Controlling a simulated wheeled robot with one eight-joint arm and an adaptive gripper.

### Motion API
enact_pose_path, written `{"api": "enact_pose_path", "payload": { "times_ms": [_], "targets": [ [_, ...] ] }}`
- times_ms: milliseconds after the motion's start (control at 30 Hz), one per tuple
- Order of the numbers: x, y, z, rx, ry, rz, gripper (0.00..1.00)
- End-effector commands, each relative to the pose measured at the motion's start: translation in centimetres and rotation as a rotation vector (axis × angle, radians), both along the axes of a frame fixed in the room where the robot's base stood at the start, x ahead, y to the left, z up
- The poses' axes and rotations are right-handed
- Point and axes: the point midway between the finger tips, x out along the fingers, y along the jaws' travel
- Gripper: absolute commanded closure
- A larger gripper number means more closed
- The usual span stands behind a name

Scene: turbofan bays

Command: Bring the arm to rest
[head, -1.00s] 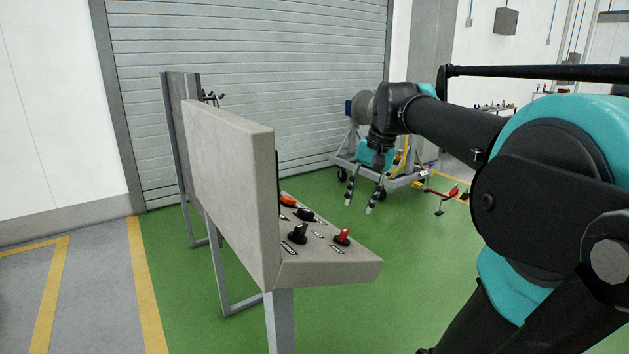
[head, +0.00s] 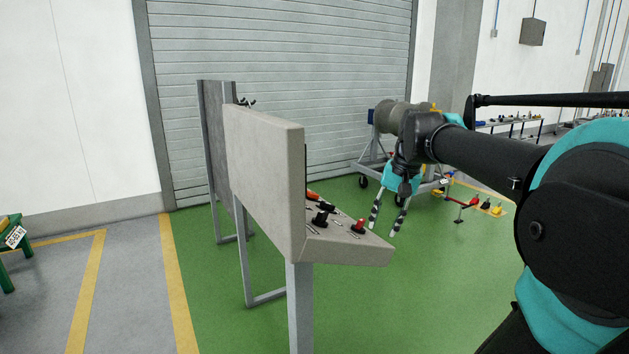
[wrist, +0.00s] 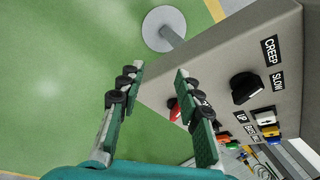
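My gripper (head: 385,215) is open and empty, hanging fingers down just right of the control panel's shelf in the head view. In the wrist view its two fingers (wrist: 155,88) stand apart with nothing between them. The grey control panel (head: 264,180) stands on metal legs. Its shelf carries a red knob (head: 358,227) and a black knob (head: 321,217).
A wheeled stand (head: 372,165) with a grey drum is behind my gripper. Red and yellow items (head: 485,205) are on the floor at right. A green stand (head: 12,250) is at far left. Green floor right of the panel (head: 430,290) is clear.

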Motion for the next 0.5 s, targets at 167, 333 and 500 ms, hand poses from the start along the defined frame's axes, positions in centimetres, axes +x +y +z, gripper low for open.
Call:
{"api": "enact_pose_path", "payload": {
  "times_ms": [167, 333, 500],
  "targets": [
    [-0.3, -0.1, -3.0, -0.027, -0.028, 0.034, 0.66],
    [-1.0, -0.3, -7.0, -0.063, -0.067, 0.081, 0.66],
    [-2.7, -0.6, -12.5, -0.118, -0.122, 0.153, 0.66]
  ]
}}
